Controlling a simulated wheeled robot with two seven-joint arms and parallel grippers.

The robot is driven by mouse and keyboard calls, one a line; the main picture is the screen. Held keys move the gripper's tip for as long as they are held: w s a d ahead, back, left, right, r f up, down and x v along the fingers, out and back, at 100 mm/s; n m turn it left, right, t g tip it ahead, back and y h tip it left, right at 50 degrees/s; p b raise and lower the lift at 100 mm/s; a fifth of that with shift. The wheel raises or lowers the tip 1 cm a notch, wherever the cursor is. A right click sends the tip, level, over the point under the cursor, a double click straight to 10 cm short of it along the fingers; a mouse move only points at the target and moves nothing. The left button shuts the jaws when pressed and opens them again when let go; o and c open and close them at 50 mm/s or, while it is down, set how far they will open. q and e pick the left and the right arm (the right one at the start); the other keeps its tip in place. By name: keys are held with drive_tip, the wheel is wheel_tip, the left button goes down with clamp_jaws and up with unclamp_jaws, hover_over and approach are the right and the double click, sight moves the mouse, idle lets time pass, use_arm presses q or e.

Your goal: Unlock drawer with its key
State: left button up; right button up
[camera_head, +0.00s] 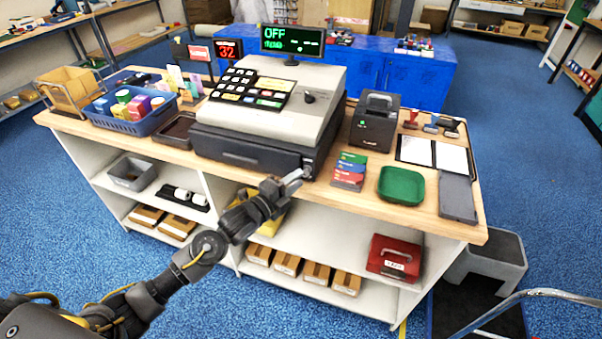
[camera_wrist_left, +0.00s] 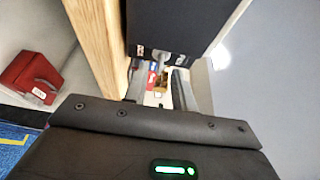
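The dark cash drawer (camera_head: 245,152) is closed under the grey cash register (camera_head: 275,100) on the wooden counter. A small lock fitting (camera_head: 308,166) shows at the right end of its front. My left gripper (camera_head: 292,183) is just in front of that end, its fingers pointing right. In the left wrist view the fingers (camera_wrist_left: 160,92) are apart beneath the dark drawer body (camera_wrist_left: 180,22). A small grey rod-like part (camera_wrist_left: 159,62) shows beyond or between them; I cannot tell whether it is a key. No key is clearly visible. My right gripper is out of view.
A receipt printer (camera_head: 375,120), colored cards (camera_head: 349,171), a green tray (camera_head: 401,185) and a clipboard (camera_head: 432,152) occupy the counter's right side. A blue basket (camera_head: 130,122) stands left. A red box (camera_head: 395,258) sits on the shelf below. The counter edge (camera_head: 385,209) lies close to the gripper.

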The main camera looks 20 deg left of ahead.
use_arm(q)
drive_tip(key=shift+x, duration=1.4)
drive_tip(key=shift+c, duration=0.3)
clamp_jaws()
